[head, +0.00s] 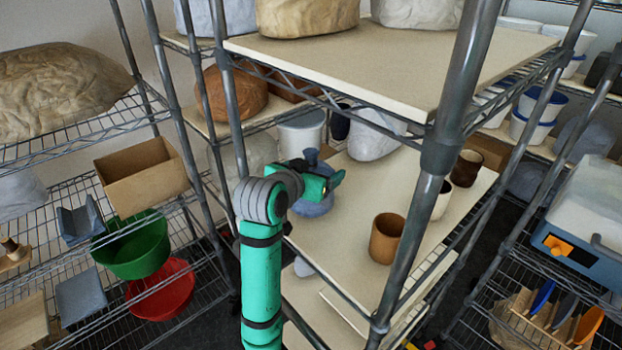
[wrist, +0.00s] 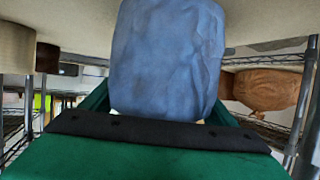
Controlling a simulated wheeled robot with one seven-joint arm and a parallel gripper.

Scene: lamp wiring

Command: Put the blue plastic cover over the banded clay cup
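The blue plastic cover (head: 312,206), wrinkled and narrower at its top, is at the middle shelf board. My gripper (head: 318,182) is at its upper part, with some blue showing above and below. In the wrist view the cover (wrist: 168,55) fills the middle between my green fingers (wrist: 160,108). It hides the fingertips, so I cannot tell whether they grip it. On the same board to the right stand an orange-brown cup (head: 387,239), a pale cup (head: 441,202) partly behind the post, and a dark brown cup (head: 466,168). I make out no clear bands on them.
A grey metal post (head: 440,155) and an upper shelf board (head: 400,65) enclose this level. A grey-white wrapped lump (head: 375,138) and a white bucket (head: 301,132) stand behind the cover. The board (head: 345,220) is bare between cover and orange-brown cup.

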